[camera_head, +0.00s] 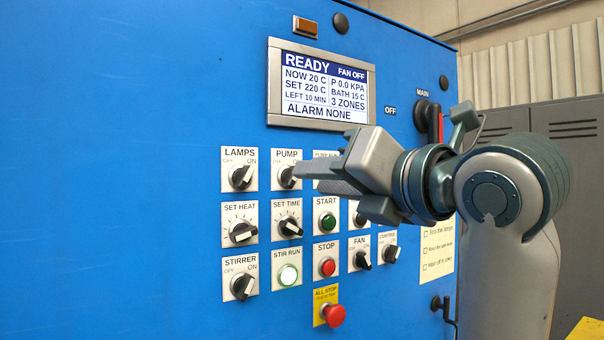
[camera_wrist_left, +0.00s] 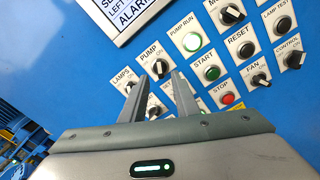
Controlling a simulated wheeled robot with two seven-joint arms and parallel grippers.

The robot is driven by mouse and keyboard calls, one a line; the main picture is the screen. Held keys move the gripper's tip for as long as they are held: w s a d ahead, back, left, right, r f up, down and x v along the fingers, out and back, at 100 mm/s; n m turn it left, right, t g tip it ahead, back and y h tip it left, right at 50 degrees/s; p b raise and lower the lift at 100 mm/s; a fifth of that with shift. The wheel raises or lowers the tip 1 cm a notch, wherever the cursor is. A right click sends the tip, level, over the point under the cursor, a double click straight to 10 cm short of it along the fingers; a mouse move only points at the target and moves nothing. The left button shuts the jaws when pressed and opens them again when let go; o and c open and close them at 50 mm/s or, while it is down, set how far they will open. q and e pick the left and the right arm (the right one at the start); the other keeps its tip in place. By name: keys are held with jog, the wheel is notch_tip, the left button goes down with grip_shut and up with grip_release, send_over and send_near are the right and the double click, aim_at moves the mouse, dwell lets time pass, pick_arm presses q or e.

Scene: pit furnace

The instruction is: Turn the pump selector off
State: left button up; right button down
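The pump selector (camera_head: 287,178) is a black knob on a white plate marked PUMP, OFF at left and ON at right. Its pointer seems to lean toward ON, but the gripper partly covers the plate in the head view. My left gripper (camera_head: 308,178) reaches in from the right, its fingertips close to the knob. In the left wrist view the selector (camera_wrist_left: 160,69) shows between the tips of my open left gripper (camera_wrist_left: 160,77). I cannot tell whether either finger touches it. My right gripper is not in view.
The lamps knob (camera_head: 241,177) is left of the selector, the set time knob (camera_head: 290,227) below it. The start button (camera_head: 327,222), stop button (camera_head: 327,267) and red all stop button (camera_head: 334,315) are nearby. The display (camera_head: 322,85) above reads READY. The blue panel's left side is clear.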

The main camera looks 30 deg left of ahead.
aim_at(291, 177)
pick_arm(q)
jog(key=shift+p+x, duration=0.35)
jog(key=shift+x, duration=2.25)
grip_shut()
